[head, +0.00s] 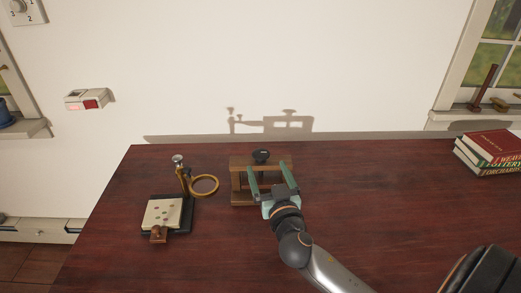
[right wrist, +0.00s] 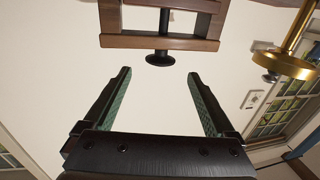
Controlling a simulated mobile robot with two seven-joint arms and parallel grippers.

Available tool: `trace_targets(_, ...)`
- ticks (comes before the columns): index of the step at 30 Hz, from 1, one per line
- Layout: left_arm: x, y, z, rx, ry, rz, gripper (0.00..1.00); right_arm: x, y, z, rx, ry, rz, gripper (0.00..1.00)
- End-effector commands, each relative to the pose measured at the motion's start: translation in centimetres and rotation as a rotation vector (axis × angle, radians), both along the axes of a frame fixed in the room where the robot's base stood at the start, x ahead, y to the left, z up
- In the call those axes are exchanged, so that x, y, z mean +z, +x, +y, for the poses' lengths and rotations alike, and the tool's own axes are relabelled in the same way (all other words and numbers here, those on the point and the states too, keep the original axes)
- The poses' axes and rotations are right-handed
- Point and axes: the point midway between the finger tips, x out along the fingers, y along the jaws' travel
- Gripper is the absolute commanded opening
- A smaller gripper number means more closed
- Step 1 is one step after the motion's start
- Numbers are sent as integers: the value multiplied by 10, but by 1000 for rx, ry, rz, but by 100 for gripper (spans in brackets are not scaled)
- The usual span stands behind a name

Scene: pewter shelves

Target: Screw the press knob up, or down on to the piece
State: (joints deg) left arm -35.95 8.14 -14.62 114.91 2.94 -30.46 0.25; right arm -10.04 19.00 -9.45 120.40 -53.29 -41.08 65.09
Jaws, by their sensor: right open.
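The wooden press (head: 238,186) stands on the dark red table near its back edge. Its round black knob (head: 261,155) sits on top of the frame. In the right wrist view, which looks upside down, the knob (right wrist: 159,59) hangs on a dark screw below the press's wooden beam (right wrist: 190,43). My right gripper (head: 268,168) is open and empty, its green-padded fingers pointing at the press. In the wrist view the knob is beyond the fingertips, between their lines and apart from them. Whether a piece lies inside the press is hidden. My left gripper is out of view.
Books (head: 488,150) lie at the far right. The table between press and books is clear. The wall is behind.

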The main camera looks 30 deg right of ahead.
Motion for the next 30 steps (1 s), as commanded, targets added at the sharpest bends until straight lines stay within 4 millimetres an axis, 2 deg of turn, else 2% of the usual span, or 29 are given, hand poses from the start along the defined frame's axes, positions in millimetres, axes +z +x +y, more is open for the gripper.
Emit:
trace_targets(1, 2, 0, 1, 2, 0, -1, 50, 3, 11, -4, 0, -4, -2, 90)
trace_targets(6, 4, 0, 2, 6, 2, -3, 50, 2, 40, -14, 1, -4, -2, 90)
trace_targets(12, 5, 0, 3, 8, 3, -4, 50, 1, 63, -22, 2, -2, 0, 90)
trace_targets(18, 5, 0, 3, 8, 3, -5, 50, 0, 71, -26, 2, 0, 0, 90)
trace_targets(25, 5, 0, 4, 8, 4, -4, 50, 0, 71, -26, 2, 0, 1, 90)
trace_targets(26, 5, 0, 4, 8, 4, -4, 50, 0, 71, -26, 2, 0, 1, 89)
trace_targets(30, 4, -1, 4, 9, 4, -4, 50, 0, 71, -26, 2, 0, 1, 73)
